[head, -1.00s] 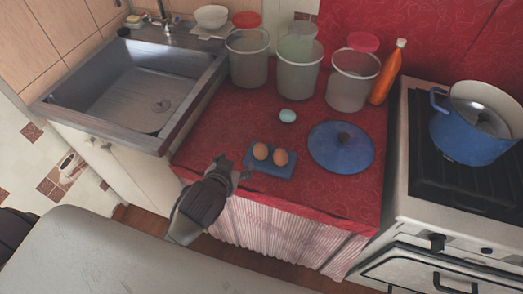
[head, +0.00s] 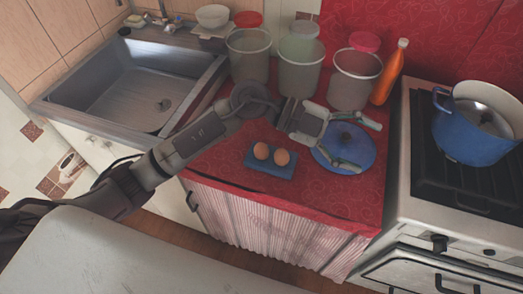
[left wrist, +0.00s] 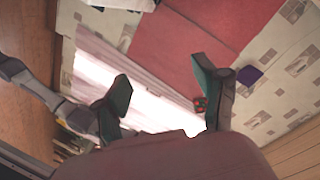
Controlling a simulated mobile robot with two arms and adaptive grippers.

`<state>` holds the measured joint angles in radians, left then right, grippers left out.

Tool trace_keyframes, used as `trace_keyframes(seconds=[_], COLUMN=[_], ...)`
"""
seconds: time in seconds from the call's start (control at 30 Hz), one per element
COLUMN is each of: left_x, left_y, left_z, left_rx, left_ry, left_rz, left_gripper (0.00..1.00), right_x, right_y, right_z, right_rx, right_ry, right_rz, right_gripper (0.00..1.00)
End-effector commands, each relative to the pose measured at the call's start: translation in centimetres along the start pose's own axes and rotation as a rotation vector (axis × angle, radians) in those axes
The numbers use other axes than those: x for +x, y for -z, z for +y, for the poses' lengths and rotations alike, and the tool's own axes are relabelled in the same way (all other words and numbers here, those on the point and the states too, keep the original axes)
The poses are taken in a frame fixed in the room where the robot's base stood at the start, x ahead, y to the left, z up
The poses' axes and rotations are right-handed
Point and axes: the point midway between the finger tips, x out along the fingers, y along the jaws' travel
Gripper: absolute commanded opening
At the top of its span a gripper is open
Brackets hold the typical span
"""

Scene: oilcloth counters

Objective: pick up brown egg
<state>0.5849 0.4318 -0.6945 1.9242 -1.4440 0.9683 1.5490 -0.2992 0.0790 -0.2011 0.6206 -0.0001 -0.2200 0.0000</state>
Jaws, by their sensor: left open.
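Two brown eggs sit side by side in a small blue holder (head: 258,171) on the red counter, the left brown egg (head: 261,151) and the right brown egg (head: 282,157). My left gripper (head: 366,148) is open and empty, to the right of the eggs and above the blue lid. Its fingers point right, away from the eggs. In the left wrist view my spread fingers (left wrist: 163,88) show with nothing between them; no egg can be made out there. The pale egg behind the holder is hidden by my arm. My right gripper is not in view.
A blue lid (head: 326,159) lies on the counter under my fingers. Frosted tubs (head: 300,75) and an orange bottle (head: 391,72) stand at the back. The sink (head: 120,90) is left, the stove with a blue pot (head: 470,135) right. The counter's front strip is bare.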

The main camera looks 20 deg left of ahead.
Motion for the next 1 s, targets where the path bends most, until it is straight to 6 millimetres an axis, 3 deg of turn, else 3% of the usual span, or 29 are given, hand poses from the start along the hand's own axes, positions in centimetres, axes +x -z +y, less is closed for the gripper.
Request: trace_keyframes(seconds=[0.13,0.23,0.4,0.5,0.63,1.0], left_x=[-3.8,-8.7,-16.4,-18.8,-19.5,-18.0], left_y=[-6.1,-9.7,-12.4,-12.7,-13.5,-18.3], left_z=[3.5,4.3,3.7,3.3,3.9,8.1], left_rx=[-0.051,-0.130,-0.261,-0.307,-0.328,-0.326], left_ry=[-0.383,-0.548,-0.659,-0.674,-0.682,-0.681], left_rz=[-0.356,-0.641,-1.032,-1.150,-1.195,-1.189], left_gripper=[0.72,0.72,0.72,0.72,0.72,0.72], right_x=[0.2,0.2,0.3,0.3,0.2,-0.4], right_y=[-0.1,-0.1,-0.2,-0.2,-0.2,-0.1], right_z=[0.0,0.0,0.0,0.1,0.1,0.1], right_rx=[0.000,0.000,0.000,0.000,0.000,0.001], right_ry=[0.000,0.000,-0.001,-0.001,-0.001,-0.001], right_rz=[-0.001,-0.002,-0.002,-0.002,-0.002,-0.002], right_gripper=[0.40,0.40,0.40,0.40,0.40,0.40])
